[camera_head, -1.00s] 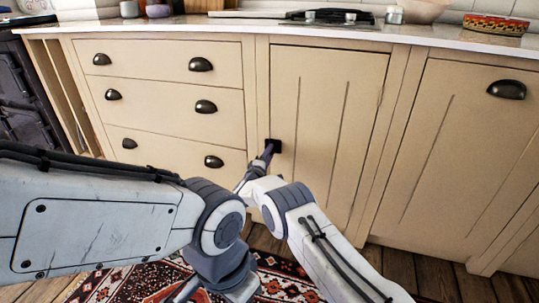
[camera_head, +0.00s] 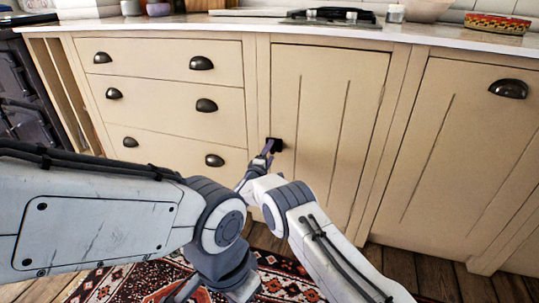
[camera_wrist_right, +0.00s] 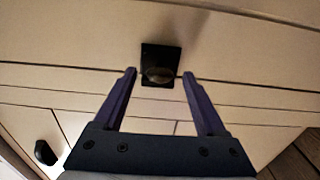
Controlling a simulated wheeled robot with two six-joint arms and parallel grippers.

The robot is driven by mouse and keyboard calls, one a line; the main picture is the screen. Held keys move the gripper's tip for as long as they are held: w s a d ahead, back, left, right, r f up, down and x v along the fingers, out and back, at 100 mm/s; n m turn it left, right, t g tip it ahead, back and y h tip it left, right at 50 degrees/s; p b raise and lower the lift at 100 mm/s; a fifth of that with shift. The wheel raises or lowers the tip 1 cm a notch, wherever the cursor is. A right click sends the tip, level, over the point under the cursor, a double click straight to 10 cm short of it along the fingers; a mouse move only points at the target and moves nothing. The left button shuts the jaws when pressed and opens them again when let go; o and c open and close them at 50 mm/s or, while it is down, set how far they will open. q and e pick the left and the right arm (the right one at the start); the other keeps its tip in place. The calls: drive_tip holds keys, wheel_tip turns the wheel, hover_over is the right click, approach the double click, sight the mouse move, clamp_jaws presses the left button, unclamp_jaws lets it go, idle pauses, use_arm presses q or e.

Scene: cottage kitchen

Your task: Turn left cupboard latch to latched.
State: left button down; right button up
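The left cupboard latch (camera_head: 275,145) is a small dark square plate with a rounded knob, on the left side of the middle cream cupboard door (camera_head: 312,130). It also shows in the right wrist view (camera_wrist_right: 160,68). My right gripper (camera_head: 268,148) is at the latch. In the right wrist view its two purple fingers (camera_wrist_right: 159,73) are spread apart, one on each side of the knob, with visible gaps. I cannot tell how deep they reach around it. My left arm hangs low at the left; its gripper (camera_head: 183,292) is only partly seen at the bottom edge.
Drawers with dark cup handles (camera_head: 206,105) stand left of the door. Another cupboard door (camera_head: 455,150) with a cup handle is at the right. The worktop (camera_head: 240,24) carries a hob and bowls. A patterned rug (camera_head: 120,284) lies on the wooden floor.

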drive_tip(key=p+v, duration=0.5)
drive_tip(key=v, duration=0.5)
drive_tip(key=shift+s, duration=0.25)
drive_tip(key=shift+r, duration=0.1)
